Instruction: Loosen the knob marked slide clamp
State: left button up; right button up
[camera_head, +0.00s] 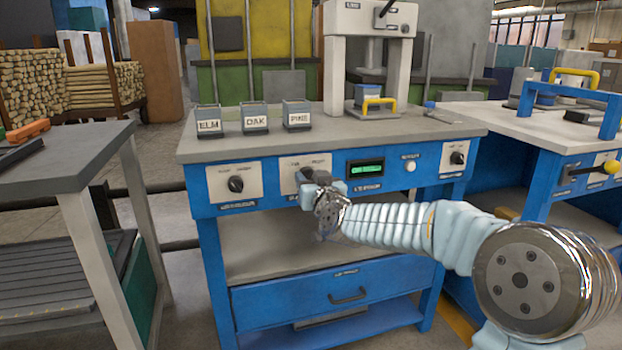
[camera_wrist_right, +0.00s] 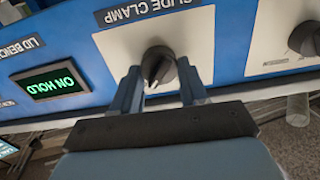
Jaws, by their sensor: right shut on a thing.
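The slide clamp knob (camera_wrist_right: 158,64) is dark and round with a pale pointer mark, on a light plate of the blue bench front. Its label (camera_wrist_right: 150,10) reads SLIDE CLAMP, upside down in the right wrist view. My right gripper (camera_wrist_right: 159,75) has one finger on each side of the knob and is shut on it. In the head view my right gripper (camera_head: 322,186) is at the middle control plate and hides most of the knob. My left gripper is not in view.
Another dark knob (camera_head: 235,184) is on the left plate. A green display (camera_head: 366,169) reading ON HOLD and a white button (camera_head: 411,167) are to the right. Bins marked ELM (camera_head: 208,119), OAK and PINE stand on the bench top. A drawer (camera_head: 346,294) is below.

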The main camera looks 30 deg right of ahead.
jog(key=n+p, duration=0.2)
jog(key=n, duration=0.2)
jog(key=shift+r, duration=0.1)
jog(key=n+p, duration=0.1)
jog(key=n, duration=0.3)
jog(key=shift+a+n+p, duration=0.15)
jog(key=shift+n+p, duration=0.15)
jog(key=shift+p, duration=0.05)
jog(key=n+p, duration=0.1)
jog(key=n, duration=0.3)
jog(key=shift+p, duration=0.3)
jog(key=shift+f+n+p, duration=0.15)
jog(key=shift+n+p, duration=0.15)
jog(key=shift+n, duration=0.75)
jog(key=shift+f+n+p, duration=0.1)
jog(key=shift+n+p, duration=0.2)
jog(key=shift+n, duration=0.75)
jog(key=o, duration=1.1)
jog(key=shift+c, duration=0.2)
